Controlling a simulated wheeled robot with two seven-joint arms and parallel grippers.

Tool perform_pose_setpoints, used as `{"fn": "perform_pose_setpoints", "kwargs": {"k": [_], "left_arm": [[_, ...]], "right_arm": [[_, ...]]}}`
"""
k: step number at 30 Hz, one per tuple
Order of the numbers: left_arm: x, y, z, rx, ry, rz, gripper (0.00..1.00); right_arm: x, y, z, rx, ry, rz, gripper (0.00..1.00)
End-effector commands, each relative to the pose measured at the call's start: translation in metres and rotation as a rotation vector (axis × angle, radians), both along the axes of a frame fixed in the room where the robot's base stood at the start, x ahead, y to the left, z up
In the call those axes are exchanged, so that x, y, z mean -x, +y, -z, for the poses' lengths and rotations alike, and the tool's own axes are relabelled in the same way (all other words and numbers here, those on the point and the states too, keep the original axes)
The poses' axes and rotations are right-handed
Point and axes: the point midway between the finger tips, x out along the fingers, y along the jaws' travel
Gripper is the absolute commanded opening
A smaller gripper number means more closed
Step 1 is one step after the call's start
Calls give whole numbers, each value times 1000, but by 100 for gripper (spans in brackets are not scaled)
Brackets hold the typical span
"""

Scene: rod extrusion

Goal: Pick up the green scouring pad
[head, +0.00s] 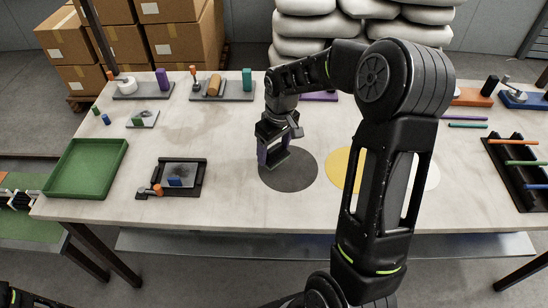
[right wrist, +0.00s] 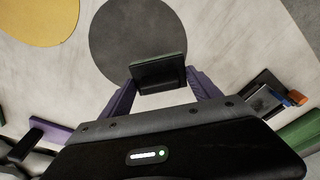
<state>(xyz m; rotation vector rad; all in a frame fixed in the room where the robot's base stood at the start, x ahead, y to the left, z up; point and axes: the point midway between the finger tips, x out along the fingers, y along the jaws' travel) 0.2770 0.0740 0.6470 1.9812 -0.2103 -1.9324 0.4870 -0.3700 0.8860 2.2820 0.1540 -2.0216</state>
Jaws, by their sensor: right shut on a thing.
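My right gripper (head: 273,160) is over the left part of a dark grey round mat (head: 295,178) on the table. In the right wrist view its purple fingers (right wrist: 158,85) are shut on a flat, dark greenish block, which looks like the scouring pad (right wrist: 158,72). The pad is held by its two ends, and the grey mat (right wrist: 130,30) lies beyond it. In the head view the pad is mostly hidden by the gripper. I cannot tell whether it touches the table. My left gripper is not in view.
A green tray (head: 68,190) stands at the left, beside a black framed tray (head: 150,193) with small items. A yellow round mat (head: 342,165) lies right of the grey one. A rack of rods (head: 500,180) stands far right. The front middle of the table is clear.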

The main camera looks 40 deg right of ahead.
Motion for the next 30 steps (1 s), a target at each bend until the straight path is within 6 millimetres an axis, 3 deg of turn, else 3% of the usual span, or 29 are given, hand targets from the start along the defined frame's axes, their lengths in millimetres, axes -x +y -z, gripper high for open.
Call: {"fn": "perform_pose_setpoints", "kwargs": {"k": [3,9,28,29,30], "left_arm": [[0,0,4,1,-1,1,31],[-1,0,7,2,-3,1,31],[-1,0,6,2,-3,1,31],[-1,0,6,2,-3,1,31],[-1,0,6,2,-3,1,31]], "right_arm": [[-1,0,-25,1,-5,-1,25],[-1,0,-53,1,-3,-1,25],[0,0,-58,0,0,-1,25],[0,0,-58,0,0,-1,71],[0,0,-58,0,0,-1,68]]}}
